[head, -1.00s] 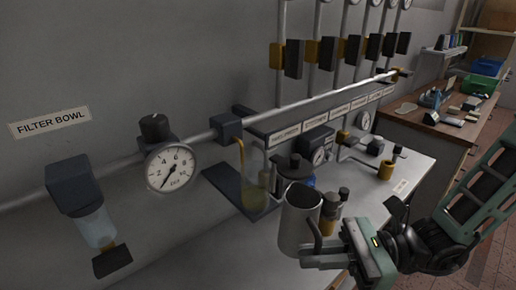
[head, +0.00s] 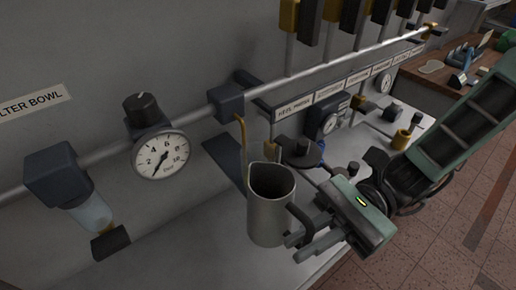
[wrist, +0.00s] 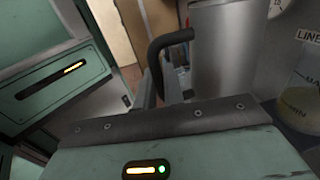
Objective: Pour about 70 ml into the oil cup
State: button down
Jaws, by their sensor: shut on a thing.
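A grey metal jug (head: 268,222) stands in the air in front of the wall rail, close to upright, its open mouth dark inside. My gripper (head: 308,240) is shut on the jug's black handle (head: 299,217), at the jug's right. The wrist view shows the jug (wrist: 222,50) and its handle (wrist: 170,42) beyond the gripper. The clear oil cup (wrist: 306,100), with yellowish liquid low in it and part of a marking, shows at the right edge of the wrist view. In the head view the jug hides most of the cup. No stream is visible.
A pressure gauge (head: 160,155) and a filter bowl (head: 88,213) hang from the rail at left. A thin brass pipe (head: 242,135) comes down behind the jug.

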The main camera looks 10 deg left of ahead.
jog(key=shift+w+a+r+m+y+p, duration=0.15)
jog(key=shift+w+r+m+p, duration=0.1)
jog(key=shift+r+m, duration=0.2)
jog(key=shift+w+r+m+y+p, duration=0.15)
jog(key=shift+r+m+p, duration=0.1)
jog(key=shift+r+m, duration=0.2)
jog(key=w+a+r+m+y+p, duration=0.2)
jog(key=w+r+m, duration=0.3)
jog(key=r+m, duration=0.3)
jog(key=shift+r+m+y+p, duration=0.4)
jog(key=shift+m+y+p, duration=0.4)
jog(key=shift+m, duration=1)
jog(key=shift+a+r+m+t+y, duration=0.1)
jog(key=shift+r+m+t+y, duration=0.05)
jog(key=shift+m+t+y, duration=0.15)
jog(key=shift+w+a+m+t+y+b, duration=0.25)
jog(key=shift+w+m+b, duration=0.25)
jog(key=shift+m, duration=0.6)
jog(key=shift+w+d+p, duration=0.1)
jog(key=shift+d+p, duration=0.05)
jog(key=shift+p, duration=0.25)
